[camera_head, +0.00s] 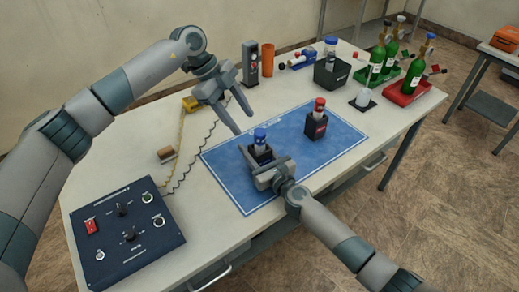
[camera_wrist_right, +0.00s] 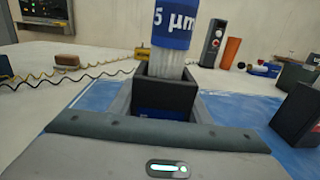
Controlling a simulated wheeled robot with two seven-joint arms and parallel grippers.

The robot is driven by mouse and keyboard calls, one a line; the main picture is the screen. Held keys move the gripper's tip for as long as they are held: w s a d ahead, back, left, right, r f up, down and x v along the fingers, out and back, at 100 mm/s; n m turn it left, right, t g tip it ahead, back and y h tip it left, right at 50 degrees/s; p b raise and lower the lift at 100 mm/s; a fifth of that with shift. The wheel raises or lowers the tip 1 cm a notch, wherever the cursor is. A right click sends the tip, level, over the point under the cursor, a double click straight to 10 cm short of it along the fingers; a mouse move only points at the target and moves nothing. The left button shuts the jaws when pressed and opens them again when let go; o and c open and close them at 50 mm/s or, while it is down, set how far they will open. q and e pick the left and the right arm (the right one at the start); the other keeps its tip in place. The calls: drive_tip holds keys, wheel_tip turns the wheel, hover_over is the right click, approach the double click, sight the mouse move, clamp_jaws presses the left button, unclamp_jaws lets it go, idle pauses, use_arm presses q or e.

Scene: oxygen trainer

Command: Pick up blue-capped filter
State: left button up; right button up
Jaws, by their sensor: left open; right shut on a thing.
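The blue-capped filter (camera_head: 260,138) stands upright in a small black holder (camera_head: 262,155) on the blue mat (camera_head: 228,161). In the right wrist view the filter's blue cap (camera_wrist_right: 176,22) and clear ribbed body rise out of the black holder (camera_wrist_right: 165,97). My right gripper (camera_head: 261,164) is low at the mat, shut on the black holder from its near side, with a finger on each side. My left gripper (camera_head: 244,124) is open and empty, pointing down, above and slightly left of the blue cap and apart from it.
A red-capped filter (camera_head: 319,106) stands in another black holder (camera_head: 315,126) to the right on the mat. A control box (camera_head: 122,231) is at the left front. A black bin (camera_head: 331,75), a red tray (camera_head: 408,93) and green cylinders (camera_head: 417,68) fill the table's far right.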

sight(257, 132)
use_arm(q)
drive_tip(key=r+m, duration=0.1)
drive_tip(key=m, duration=0.8)
drive_tip(key=s+r+m+t, duration=0.1)
drive_tip(key=m, duration=0.8)
drive_tip(key=s+d+r+m+y, duration=0.1)
drive_tip(key=m, duration=0.7)
drive_tip(key=shift+s+r+m+t, duration=0.1)
drive_tip(key=shift+r+m+t, duration=0.2)
drive_tip(key=shift+m+t, duration=0.1)
drive_tip(key=shift+x, duration=3.4)
drive_tip(key=shift+x, duration=2.55)
